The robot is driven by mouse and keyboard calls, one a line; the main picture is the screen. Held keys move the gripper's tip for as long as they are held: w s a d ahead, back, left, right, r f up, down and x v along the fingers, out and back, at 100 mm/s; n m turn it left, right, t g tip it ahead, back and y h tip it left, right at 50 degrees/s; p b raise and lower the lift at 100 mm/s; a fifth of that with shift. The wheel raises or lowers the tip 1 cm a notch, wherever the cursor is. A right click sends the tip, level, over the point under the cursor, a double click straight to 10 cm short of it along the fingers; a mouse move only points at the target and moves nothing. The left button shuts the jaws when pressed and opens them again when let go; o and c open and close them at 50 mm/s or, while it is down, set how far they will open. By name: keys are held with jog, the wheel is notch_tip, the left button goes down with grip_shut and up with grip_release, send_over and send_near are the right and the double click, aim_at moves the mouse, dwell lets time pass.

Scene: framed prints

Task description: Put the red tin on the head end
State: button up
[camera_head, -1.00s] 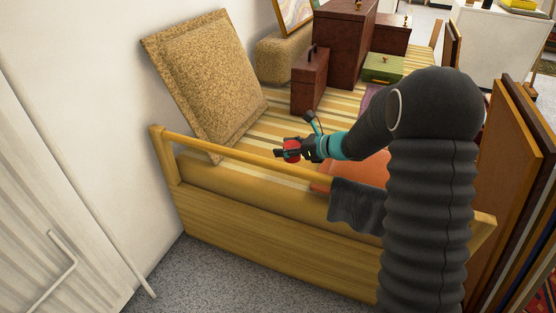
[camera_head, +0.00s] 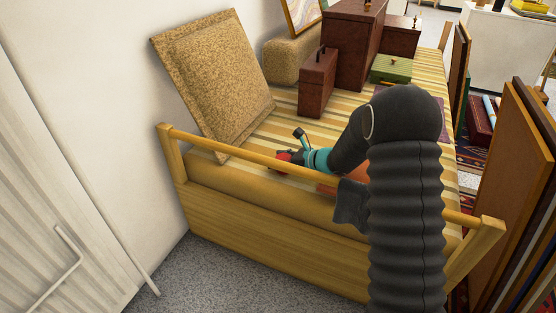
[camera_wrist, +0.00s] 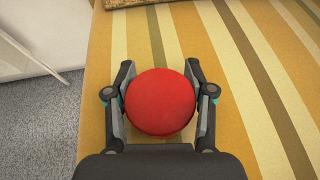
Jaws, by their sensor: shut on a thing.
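The red tin (camera_wrist: 160,102) shows round and red between the two fingers of my gripper (camera_wrist: 159,78) in the wrist view. Both fingers touch its sides. In the head view the red tin (camera_head: 283,157) is partly hidden by my gripper and the wooden rail. It is over or on the striped cover (camera_head: 254,135) of the daybed, just behind the rail. I cannot tell whether it touches the cover. A tan cushion (camera_head: 215,85) leans on the wall at the left end of the bed, beyond my gripper.
The wooden rail (camera_head: 255,152) runs along the bed's near side. A dark cloth (camera_head: 350,203) hangs there. A brown case (camera_head: 317,82), larger brown boxes (camera_head: 352,45) and a green box (camera_head: 390,69) stand farther back. Striped cover between cushion and case is clear. Framed boards (camera_head: 515,185) lean at right.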

jog(key=shift+f+b, duration=0.2)
jog(key=shift+b, duration=0.1)
jog(key=o, duration=1.3)
